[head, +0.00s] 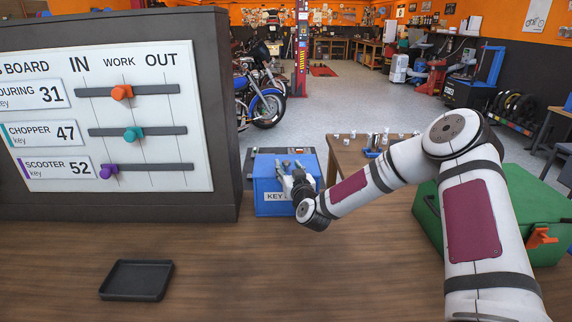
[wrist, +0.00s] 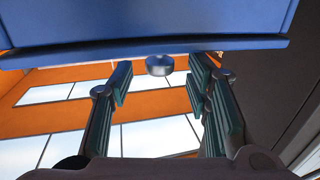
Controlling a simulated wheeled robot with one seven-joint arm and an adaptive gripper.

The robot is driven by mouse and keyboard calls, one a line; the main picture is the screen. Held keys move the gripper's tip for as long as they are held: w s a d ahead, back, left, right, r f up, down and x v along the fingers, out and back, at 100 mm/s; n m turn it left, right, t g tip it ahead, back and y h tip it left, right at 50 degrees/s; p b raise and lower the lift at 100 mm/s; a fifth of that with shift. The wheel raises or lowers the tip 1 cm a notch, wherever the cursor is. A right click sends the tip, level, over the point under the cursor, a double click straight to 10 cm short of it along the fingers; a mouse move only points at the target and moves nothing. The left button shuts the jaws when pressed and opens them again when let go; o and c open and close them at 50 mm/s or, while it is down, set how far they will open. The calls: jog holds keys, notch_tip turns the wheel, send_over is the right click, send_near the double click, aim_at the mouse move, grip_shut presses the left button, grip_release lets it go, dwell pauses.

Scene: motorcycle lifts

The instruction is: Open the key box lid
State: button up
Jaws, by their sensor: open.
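The blue key box (head: 268,206) stands at the far side of the wooden counter, with a "KEY" label on its front, partly covered by my gripper. Its lid appears down, though my gripper hides part of it. My gripper (head: 293,180) is at the front right of the box. In the wrist view the blue lid (wrist: 150,25) fills the top, and a round metallic knob (wrist: 159,65) sits just below its edge. My open gripper (wrist: 160,84) has its fingers on either side of the knob, with visible gaps; I see no contact.
A dark key board (head: 225,130) with three sliders stands at the left. A black tray (head: 137,280) lies on the counter in front. A green case (head: 430,215) with an orange latch is at the right, behind my arm. The counter's front middle is clear.

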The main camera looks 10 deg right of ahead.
aim_at(287, 165)
jog(key=shift+w, duration=1.6)
grip_shut()
